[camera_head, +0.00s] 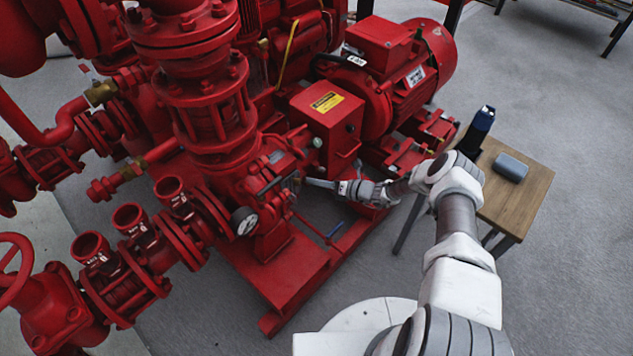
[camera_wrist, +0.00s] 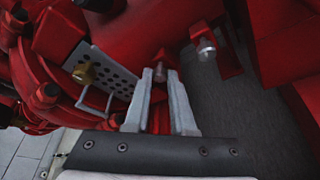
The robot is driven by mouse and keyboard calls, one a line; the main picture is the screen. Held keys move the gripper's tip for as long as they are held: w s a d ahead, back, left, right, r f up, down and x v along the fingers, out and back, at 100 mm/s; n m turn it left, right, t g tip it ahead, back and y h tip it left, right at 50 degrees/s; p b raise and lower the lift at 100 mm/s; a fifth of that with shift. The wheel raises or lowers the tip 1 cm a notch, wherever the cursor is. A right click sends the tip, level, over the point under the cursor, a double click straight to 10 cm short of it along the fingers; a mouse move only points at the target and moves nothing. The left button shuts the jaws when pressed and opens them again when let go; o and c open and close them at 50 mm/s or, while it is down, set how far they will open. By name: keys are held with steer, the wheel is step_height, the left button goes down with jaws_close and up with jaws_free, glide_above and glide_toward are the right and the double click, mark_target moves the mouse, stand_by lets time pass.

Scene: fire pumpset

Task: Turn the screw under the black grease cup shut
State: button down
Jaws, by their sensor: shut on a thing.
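In the head view my gripper (camera_head: 318,183) reaches left to the side of the red pump, below the red box, and the screw is too small to make out there. I cannot make out a black grease cup in either view.
A similar silver stud (camera_wrist: 207,48) sits on a red bracket to the right. A brass fitting (camera_wrist: 85,73) and a perforated grey plate (camera_wrist: 118,72) are to the left. A wooden table (camera_head: 524,195) with a dark bottle (camera_head: 478,130) and a grey case (camera_head: 510,167) stands right of my arm.

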stand_by(0.4)
steer(key=c, duration=0.8)
jaws_free()
steer(key=shift+o, duration=0.2)
steer(key=p+v, duration=0.3)
steer(key=v, duration=0.9)
steer(key=shift+p, duration=0.35)
